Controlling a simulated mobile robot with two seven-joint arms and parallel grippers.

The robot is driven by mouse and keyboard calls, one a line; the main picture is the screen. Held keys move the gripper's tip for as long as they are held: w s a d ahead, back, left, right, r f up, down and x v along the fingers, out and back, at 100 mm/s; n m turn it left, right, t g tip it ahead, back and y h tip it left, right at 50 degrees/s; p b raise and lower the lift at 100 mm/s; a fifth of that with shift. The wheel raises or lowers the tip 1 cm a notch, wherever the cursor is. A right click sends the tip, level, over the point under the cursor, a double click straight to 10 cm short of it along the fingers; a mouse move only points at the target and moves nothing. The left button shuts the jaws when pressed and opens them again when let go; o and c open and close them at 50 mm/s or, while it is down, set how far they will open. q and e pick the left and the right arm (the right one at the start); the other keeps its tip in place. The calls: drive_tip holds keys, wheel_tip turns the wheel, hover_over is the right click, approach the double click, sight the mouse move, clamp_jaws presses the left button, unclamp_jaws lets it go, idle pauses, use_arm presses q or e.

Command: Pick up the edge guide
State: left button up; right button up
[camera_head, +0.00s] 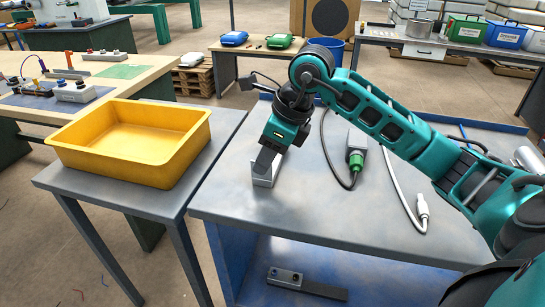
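My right arm reaches in from the right, and its teal gripper (265,165) points down at the grey table (310,215). A small light-grey metal block (266,180), which looks like the edge guide, stands on the table near its left edge. The dark gripper fingers are right at the block and overlap its upper part. From this angle I cannot tell whether the fingers are closed on it or only beside it. Part of the block is hidden by the gripper. My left gripper is not in view.
An empty yellow tray (105,165) stands on a side table to the left. A grey box with a green connector (355,160) and cable, and a white-plugged cable (422,212), lie right of the gripper. A metal bracket (284,277) and dark bar lie on the lower shelf.

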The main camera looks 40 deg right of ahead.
drive_tip(key=shift+x, duration=1.55)
drive_tip(key=shift+c, duration=0.3)
drive_tip(key=shift+d, duration=0.1)
clamp_jaws()
drive_tip(key=shift+r, duration=0.1)
